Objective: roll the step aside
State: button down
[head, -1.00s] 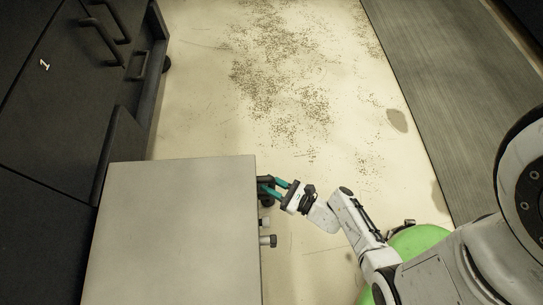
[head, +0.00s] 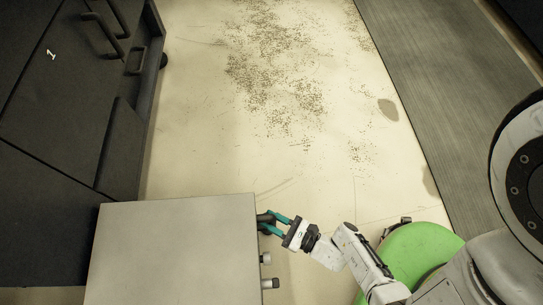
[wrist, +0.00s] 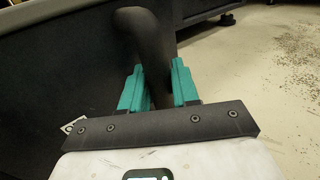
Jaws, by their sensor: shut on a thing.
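The step (head: 172,250) is a box with a flat pale grey top at the lower left of the head view. A dark handle (wrist: 148,40) sticks out from its right side, and small knobs (head: 268,270) show nearer the bottom of the picture. My gripper (head: 268,221) is at the step's right side, its teal fingers shut on the dark handle. In the wrist view the handle passes between the two teal fingers (wrist: 158,85). The step's lower parts and wheels are hidden from above.
Dark cabinets (head: 60,120) with handles stand at the left, beyond the step. The pale floor (head: 200,150) between is open, with scattered brown crumbs (head: 275,75). A grey mat-like strip (head: 440,90) runs along the right.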

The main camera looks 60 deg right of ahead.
jog(key=shift+s+a, duration=0.5)
jog(key=shift+a, duration=0.15)
jog(key=shift+f, duration=0.1)
jog(key=c, duration=1)
grip_release()
